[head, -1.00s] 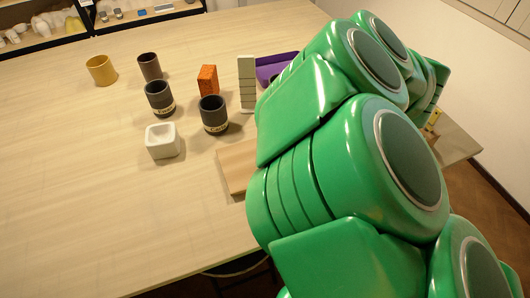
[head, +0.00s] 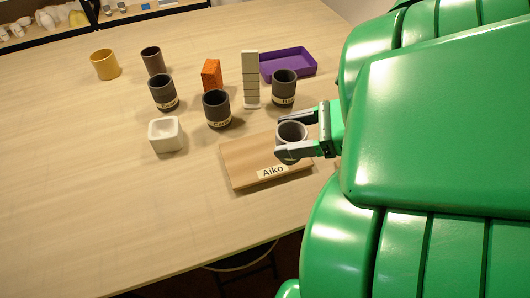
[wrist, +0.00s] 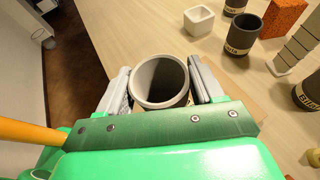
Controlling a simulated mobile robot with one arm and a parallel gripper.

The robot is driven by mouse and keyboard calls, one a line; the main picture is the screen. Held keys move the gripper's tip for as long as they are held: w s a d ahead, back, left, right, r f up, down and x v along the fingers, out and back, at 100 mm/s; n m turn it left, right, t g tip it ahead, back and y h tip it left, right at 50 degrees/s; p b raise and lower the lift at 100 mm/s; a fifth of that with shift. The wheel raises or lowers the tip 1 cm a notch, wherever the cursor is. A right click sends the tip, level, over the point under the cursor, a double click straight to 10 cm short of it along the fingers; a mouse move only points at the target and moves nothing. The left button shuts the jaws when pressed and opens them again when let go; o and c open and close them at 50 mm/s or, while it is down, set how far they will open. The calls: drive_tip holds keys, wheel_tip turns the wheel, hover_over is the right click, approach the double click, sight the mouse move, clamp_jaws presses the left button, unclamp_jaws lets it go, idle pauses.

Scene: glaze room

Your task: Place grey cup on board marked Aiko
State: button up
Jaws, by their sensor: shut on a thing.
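The grey cup (head: 291,134) is upright between the fingers of my gripper (head: 306,140), which is shut on it. The wooden board (head: 245,163) lies on the table with a label reading Aiko (head: 272,172) on its front edge. The cup is over the right part of the board; I cannot tell whether its base touches the board. In the wrist view the cup (wrist: 160,80) shows its open rim between the two fingers, and it hides part of the board.
Behind the board stand dark labelled cups (head: 216,108) (head: 284,88), a stacked pale block tower (head: 250,80), an orange block (head: 211,76) and a purple tray (head: 288,63). A white square pot (head: 166,134) is at its left. The front left of the table is clear.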

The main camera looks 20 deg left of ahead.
drive_tip(key=s, duration=0.1)
drive_tip(key=s+n, duration=0.1)
drive_tip(key=shift+s+d+r+g+h, duration=0.15)
drive_tip(key=shift+s+r+g+h, duration=0.15)
drive_tip(key=shift+s+r+g, duration=0.1)
drive_tip(key=w+a+f, duration=0.3)
drive_tip(key=w+a, duration=0.2)
drive_tip(key=w, duration=0.1)
hover_over(265, 154)
drive_tip(key=shift+f, duration=4.95)
drive_tip(key=shift+f, duration=0.15)
drive_tip(key=o, duration=1.1)
drive_tip(key=shift+v, duration=6.05)
